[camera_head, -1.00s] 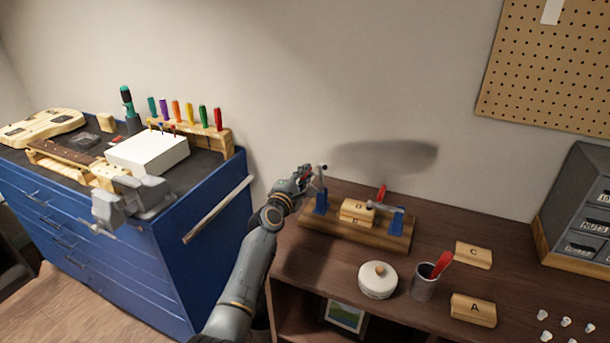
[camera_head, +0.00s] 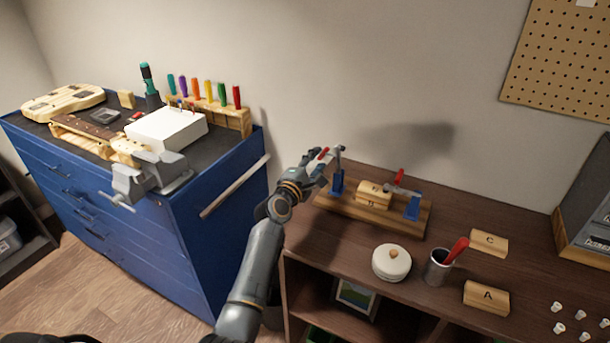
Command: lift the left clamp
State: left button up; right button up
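The left clamp (camera_head: 337,184) has a blue base at the left end of a wooden board (camera_head: 388,229). Its grey arm stands upright above the base, and its red handle (camera_head: 323,154) points toward my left gripper. My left gripper (camera_head: 322,158) is at the handle and appears shut on it, though its fingers are small in view. The right clamp (camera_head: 412,208) has its grey arm lying flat over stacked wooden blocks (camera_head: 374,194) and its red handle up. My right gripper is not in view.
In front of the board are a white lidded jar (camera_head: 391,263), a metal cup (camera_head: 437,268) with a red-handled tool, and blocks C (camera_head: 488,243) and A (camera_head: 486,297). A blue tool cabinet (camera_head: 215,240) stands to the left. A wall is close behind.

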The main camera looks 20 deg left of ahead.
pick_arm(q)
jog(key=s, duration=0.8)
jog(key=shift+a, duration=0.1)
